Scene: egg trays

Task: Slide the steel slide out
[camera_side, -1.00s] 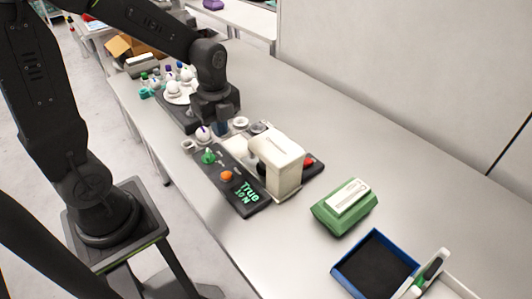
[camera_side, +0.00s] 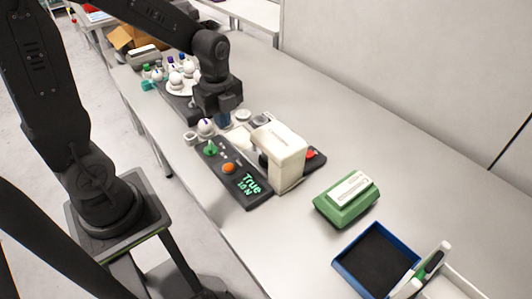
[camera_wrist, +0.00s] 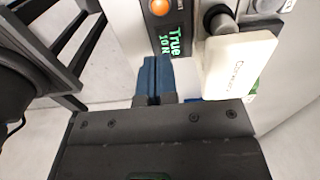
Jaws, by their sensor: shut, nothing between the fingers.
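The black tester panel (camera_side: 226,172) lies on the bench, with a green knob, an orange button and green lit text "True 10 N". A cream housing (camera_side: 285,155) stands on its right side. A pale flat plate (camera_side: 240,138) shows behind the housing, partly hidden; I cannot tell whether it is the steel slide. My gripper (camera_side: 223,120) is over the far end of the tester, its height above the bench unclear. In the wrist view its blue fingers (camera_wrist: 152,80) are together and empty, beside the housing (camera_wrist: 238,62) and the lit display (camera_wrist: 174,43).
A white round-topped piece (camera_side: 206,126) and small rings stand close to my gripper. A black rack (camera_side: 180,100) with white balls and coloured caps is behind. A green box (camera_side: 346,200) and a blue tray (camera_side: 345,265) with pens beside it lie at right.

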